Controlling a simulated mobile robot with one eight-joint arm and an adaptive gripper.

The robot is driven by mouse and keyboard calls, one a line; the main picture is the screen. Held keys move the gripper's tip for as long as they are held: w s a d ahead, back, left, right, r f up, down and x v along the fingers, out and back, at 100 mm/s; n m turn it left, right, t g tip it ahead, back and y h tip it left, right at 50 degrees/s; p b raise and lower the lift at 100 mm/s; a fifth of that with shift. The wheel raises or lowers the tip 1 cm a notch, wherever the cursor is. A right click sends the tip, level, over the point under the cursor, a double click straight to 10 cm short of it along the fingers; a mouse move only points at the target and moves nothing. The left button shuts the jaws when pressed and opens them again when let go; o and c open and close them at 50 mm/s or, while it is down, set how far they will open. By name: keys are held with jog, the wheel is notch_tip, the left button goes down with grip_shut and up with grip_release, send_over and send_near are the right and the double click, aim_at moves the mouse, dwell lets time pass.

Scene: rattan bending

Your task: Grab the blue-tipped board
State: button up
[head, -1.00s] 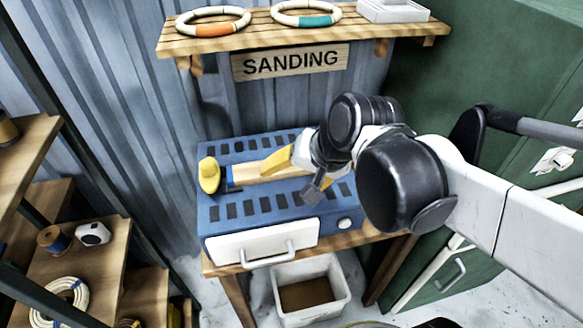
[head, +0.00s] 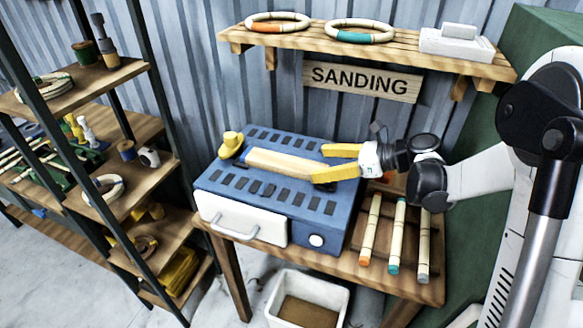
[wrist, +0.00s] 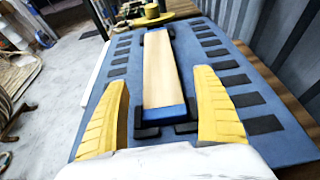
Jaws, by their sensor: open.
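The blue-tipped board (head: 280,163) is a flat pale wooden plank lying on top of the blue slotted sanding bench (head: 215,188). In the wrist view the board (wrist: 158,68) runs away from me, with a blue near end and dark brackets at its corners. My gripper (head: 318,162) is open at the board's right end. In the wrist view its yellow fingers (wrist: 160,88) stand on either side of the board, with gaps between; neither appears to touch it. A yellow knob (head: 231,142) sits beyond the board's far end.
Three rods with orange, teal and grey tips, including the teal-tipped rod (head: 397,235), lie on the wooden table right of the bench. A shelf (head: 290,45) with rings hangs above. A white bin (head: 308,300) stands below; a rack (head: 140,190) is at left.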

aim_at(291, 163)
jog(key=b+x, duration=0.1)
jog(key=x, duration=0.3)
jog(key=shift+a, duration=0.1)
jog(key=x, duration=0.1)
jog(key=b+x, duration=0.1)
jog(key=x, duration=0.1)
jog(key=b+x, duration=0.1)
jog(key=x, duration=0.1)
jog(key=shift+w+a+r, duration=0.1)
jog(key=shift+a+r, duration=0.1)
jog(key=shift+r, duration=0.25)
jog(key=c, duration=1.4)
